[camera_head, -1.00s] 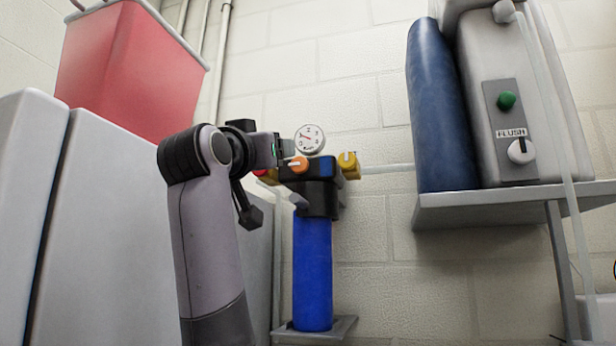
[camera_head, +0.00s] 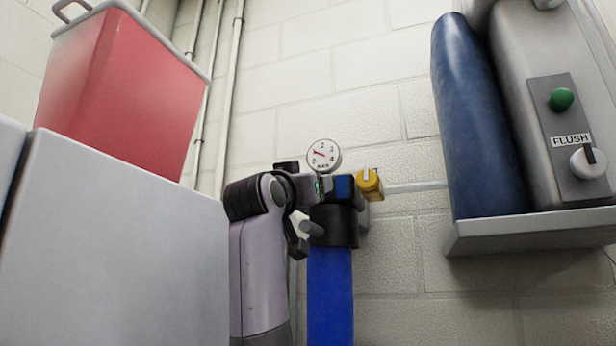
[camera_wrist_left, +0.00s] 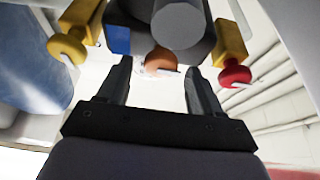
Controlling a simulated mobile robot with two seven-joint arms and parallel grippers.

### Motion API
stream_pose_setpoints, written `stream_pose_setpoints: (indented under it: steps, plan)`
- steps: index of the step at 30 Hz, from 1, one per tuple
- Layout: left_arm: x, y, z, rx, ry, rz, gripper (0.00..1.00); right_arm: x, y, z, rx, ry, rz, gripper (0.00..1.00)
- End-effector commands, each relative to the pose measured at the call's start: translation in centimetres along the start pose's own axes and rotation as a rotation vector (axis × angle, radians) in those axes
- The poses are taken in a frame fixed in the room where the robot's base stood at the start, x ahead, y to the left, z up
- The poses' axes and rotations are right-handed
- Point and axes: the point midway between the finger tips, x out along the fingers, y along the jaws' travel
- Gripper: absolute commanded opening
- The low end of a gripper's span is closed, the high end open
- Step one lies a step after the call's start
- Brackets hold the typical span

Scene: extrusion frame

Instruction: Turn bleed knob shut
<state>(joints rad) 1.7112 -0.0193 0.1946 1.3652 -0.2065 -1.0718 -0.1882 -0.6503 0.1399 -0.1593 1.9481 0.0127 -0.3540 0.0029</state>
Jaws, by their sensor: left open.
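My left gripper (camera_head: 318,188) reaches the filter head from the left in the head view. In the left wrist view the gripper (camera_wrist_left: 158,70) is open, with a finger on each side of an orange knob (camera_wrist_left: 160,60). I cannot tell whether the fingers touch it. The orange knob is hidden behind my gripper in the head view. A yellow knob (camera_head: 368,184) sits at the right; it also shows in the left wrist view (camera_wrist_left: 66,48). A red knob (camera_wrist_left: 235,74) is at the other side. No label tells which is the bleed knob. My right gripper is out of view.
A round gauge (camera_head: 323,155) stands above the head and a blue filter body (camera_head: 330,290) hangs below. A grey cabinet (camera_head: 120,240) with a red bin (camera_head: 125,85) is at left. A shelf (camera_head: 530,230) with a blue cylinder (camera_head: 475,120) is at right.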

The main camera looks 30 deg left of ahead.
Motion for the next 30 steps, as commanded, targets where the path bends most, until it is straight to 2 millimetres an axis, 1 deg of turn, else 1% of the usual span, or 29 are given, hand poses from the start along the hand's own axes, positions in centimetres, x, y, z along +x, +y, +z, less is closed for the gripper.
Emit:
stream_pose_setpoints:
  steps: [1, 3, 11, 12, 14, 15, 16, 23, 30]
  plan:
    - [0.42, 0.0, -0.07, 0.0, -0.002, 0.0, 0.65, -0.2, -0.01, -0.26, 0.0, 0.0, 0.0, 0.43]
    - [0.64, -0.01, -0.03, 0.0, 0.0, 0.0, 0.65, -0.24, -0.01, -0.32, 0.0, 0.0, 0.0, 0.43]
    - [0.7, -0.02, 0.08, 0.0, 0.0, 0.0, 0.65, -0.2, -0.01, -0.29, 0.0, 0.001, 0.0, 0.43]
    - [0.69, -0.02, 0.08, 0.0, 0.0, 0.0, 0.52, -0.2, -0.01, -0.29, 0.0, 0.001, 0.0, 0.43]
    - [0.69, -0.03, 0.08, 0.0, 0.0, -0.001, 0.33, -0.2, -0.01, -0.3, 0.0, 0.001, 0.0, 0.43]
    - [0.69, -0.02, 0.08, 0.0, 0.0, 0.0, 0.2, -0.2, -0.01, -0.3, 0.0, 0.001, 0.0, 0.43]
    - [0.69, -0.02, 0.08, 0.0, 0.0, 0.0, 0.12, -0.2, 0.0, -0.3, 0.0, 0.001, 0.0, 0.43]
    - [0.68, -0.04, 0.06, 0.009, 0.0, 0.003, 0.12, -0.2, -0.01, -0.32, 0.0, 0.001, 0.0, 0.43]
    - [0.67, -0.2, 0.06, 0.089, 0.0, 0.034, 0.12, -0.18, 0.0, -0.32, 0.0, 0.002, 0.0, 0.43]
